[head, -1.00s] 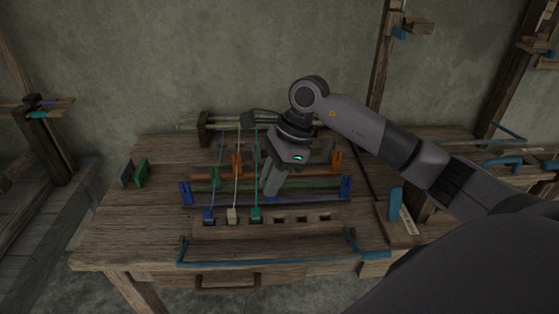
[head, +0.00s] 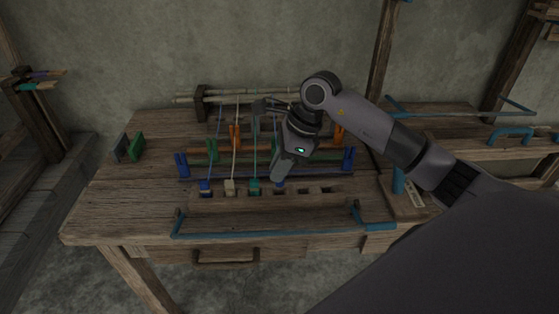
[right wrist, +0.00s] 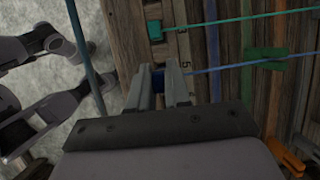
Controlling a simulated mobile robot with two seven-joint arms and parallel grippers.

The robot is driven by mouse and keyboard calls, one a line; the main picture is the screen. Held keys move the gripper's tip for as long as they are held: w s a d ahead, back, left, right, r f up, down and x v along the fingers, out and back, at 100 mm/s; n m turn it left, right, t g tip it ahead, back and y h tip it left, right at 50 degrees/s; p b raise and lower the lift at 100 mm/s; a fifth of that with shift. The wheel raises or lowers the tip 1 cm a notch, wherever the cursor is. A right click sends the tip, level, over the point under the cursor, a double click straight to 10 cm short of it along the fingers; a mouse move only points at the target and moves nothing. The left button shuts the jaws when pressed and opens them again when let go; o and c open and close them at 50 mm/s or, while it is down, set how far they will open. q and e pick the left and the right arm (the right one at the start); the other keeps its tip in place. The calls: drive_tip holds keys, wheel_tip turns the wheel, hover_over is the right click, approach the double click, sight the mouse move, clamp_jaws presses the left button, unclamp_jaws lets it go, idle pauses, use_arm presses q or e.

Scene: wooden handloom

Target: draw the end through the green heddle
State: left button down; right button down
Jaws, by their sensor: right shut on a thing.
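My right gripper (head: 277,180) is shut on a small blue end (head: 281,184), at the fourth slot of the front wooden rack (head: 320,200). The right wrist view shows the blue end (right wrist: 158,79) between the fingertips (right wrist: 164,88); whether it touches the rack is unclear. Its blue thread (right wrist: 240,66) runs taut from the fingers across the bars. It crosses the green heddle (right wrist: 280,62) at its green block (right wrist: 266,54); the eye itself is too small to make out. In the head view the green heddle (head: 323,160) lies between the orange and blue bars, partly behind my gripper.
Blue (head: 205,187), cream (head: 230,187) and teal (head: 254,186) ends sit in the rack slots left of my gripper. Two slots to the right look empty. Orange posts (head: 235,136) and blue posts (head: 181,165) stand around the threads. The front left tabletop is bare.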

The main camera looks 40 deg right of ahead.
sight(280, 186)
drive_tip(key=shift+f, duration=0.25)
drive_tip(key=shift+f+b, duration=1.55)
drive_tip(key=shift+f, duration=0.2)
drive_tip(key=c, duration=1)
unclamp_jaws()
drive_tip(key=shift+r, duration=0.15)
drive_tip(key=v, duration=0.7)
